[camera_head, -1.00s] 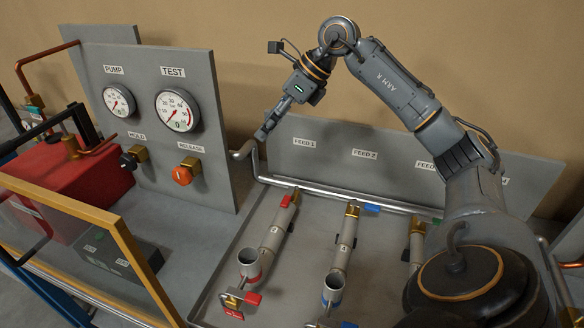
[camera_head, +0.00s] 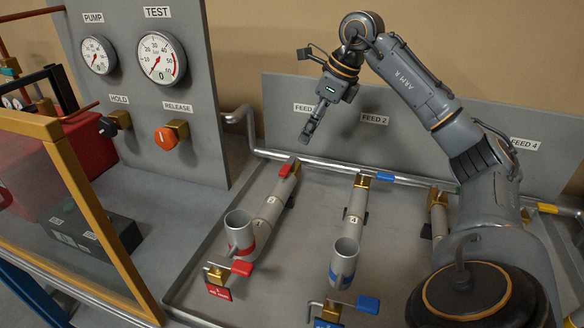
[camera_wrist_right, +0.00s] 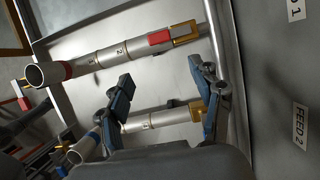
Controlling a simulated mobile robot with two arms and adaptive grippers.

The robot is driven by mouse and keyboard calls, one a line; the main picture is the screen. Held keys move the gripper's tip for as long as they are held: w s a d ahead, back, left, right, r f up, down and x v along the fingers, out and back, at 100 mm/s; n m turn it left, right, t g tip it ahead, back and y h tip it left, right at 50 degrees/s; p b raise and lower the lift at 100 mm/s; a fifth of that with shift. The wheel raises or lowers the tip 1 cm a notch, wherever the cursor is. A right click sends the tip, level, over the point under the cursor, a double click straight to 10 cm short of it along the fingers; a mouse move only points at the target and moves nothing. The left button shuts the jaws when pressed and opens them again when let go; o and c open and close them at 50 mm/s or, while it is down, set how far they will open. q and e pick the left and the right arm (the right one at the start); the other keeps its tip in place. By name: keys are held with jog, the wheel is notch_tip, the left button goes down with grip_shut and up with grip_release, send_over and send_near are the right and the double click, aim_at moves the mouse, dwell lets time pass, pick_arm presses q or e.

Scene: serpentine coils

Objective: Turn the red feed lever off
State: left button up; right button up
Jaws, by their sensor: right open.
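The red feed lever (camera_head: 288,166) is on a brass valve at the far end of the first pipe coil (camera_head: 268,212), below the FEED 1 label. Its handle lies roughly in line with the pipe. It also shows in the right wrist view, upper middle (camera_wrist_right: 160,40). A second red lever (camera_head: 242,268) is at the near end of that coil, by a red tag. My right gripper (camera_head: 308,137) is open and empty, above and slightly right of the far red lever, apart from it. Its two fingers (camera_wrist_right: 160,98) show spread in the wrist view. My left gripper is out of view.
A blue lever (camera_head: 380,177) sits crosswise on the second coil, to the right. The gauge panel (camera_head: 190,95) with an orange release knob (camera_head: 166,138) stands left. A metal rail pipe (camera_head: 330,165) runs along the back. A yellow frame (camera_head: 105,235) is at front left.

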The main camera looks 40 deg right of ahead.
aim_at(289, 170)
jog(key=x, duration=1.2)
jog(key=shift+s, duration=0.1)
grip_shut()
